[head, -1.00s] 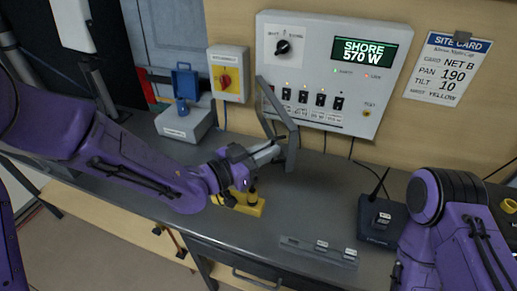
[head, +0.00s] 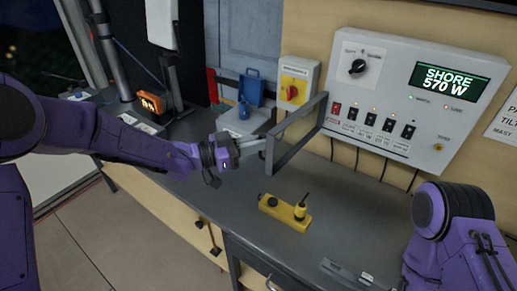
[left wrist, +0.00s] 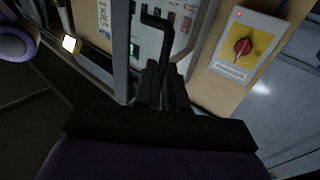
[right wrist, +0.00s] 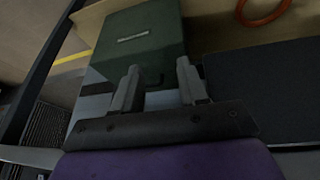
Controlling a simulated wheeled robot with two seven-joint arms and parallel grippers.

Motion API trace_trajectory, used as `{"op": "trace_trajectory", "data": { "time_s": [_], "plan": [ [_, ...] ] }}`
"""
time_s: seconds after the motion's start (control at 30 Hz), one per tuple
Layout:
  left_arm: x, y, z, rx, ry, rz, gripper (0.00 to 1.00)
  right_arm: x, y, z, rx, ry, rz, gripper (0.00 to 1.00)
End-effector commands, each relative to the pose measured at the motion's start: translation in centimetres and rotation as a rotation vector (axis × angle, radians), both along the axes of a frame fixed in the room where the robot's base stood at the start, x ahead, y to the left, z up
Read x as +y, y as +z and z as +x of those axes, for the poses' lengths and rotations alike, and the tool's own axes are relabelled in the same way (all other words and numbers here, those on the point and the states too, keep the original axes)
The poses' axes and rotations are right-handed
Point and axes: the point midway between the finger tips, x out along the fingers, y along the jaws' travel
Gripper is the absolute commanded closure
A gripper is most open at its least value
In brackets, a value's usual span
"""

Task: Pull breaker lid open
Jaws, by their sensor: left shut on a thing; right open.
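The breaker lid (head: 298,134) is a grey frame standing out from the left part of the white breaker panel (head: 345,75). It is swung away to the left, and the row of breaker switches (head: 371,119) is uncovered. My left gripper (head: 262,147) is shut on the lid's handle at the outer edge of the frame. In the left wrist view, the dark bent handle (left wrist: 160,35) rises from between the fingers (left wrist: 160,88). My right gripper (right wrist: 158,88) is open and empty, with its fingers in front of a dark green box (right wrist: 140,40); the head view does not show its fingers.
A yellow switch box (head: 297,80) with a red knob is on the wall left of the lid. A blue padlock-like item (head: 250,90) stands on a grey case. A yellow control block (head: 284,212) lies on the bench below.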

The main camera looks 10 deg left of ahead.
Motion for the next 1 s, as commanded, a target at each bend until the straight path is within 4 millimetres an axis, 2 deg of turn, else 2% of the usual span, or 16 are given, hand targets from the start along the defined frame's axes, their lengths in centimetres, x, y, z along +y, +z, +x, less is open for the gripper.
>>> {"op": "trace_trajectory", "data": {
  "time_s": [0.03,0.5,0.53,0.6,0.9,1.0],
  "plan": [
    [0.0,0.7,0.3,-0.007,0.001,-0.012,1.0,0.0,0.1,0.0,0.0,0.0,0.0,0.57],
    [0.2,0.8,0.5,-0.01,0.002,-0.015,1.0,0.0,0.1,0.0,0.0,0.0,0.0,0.57],
    [0.2,0.9,0.5,-0.01,0.002,-0.015,0.8,0.0,0.1,0.0,0.0,0.0,0.0,0.57],
    [0.3,0.8,0.5,-0.01,0.002,-0.013,0.64,0.0,0.1,0.0,0.0,0.0,0.0,0.57],
    [0.7,0.4,0.3,-0.005,0.007,-0.007,0.64,0.0,0.0,0.0,0.0,0.0,0.0,0.57],
    [1.6,0.2,-0.1,-0.006,0.008,-0.006,0.64,0.0,-0.5,0.0,0.0,0.0,0.0,0.57]
  ]
}}
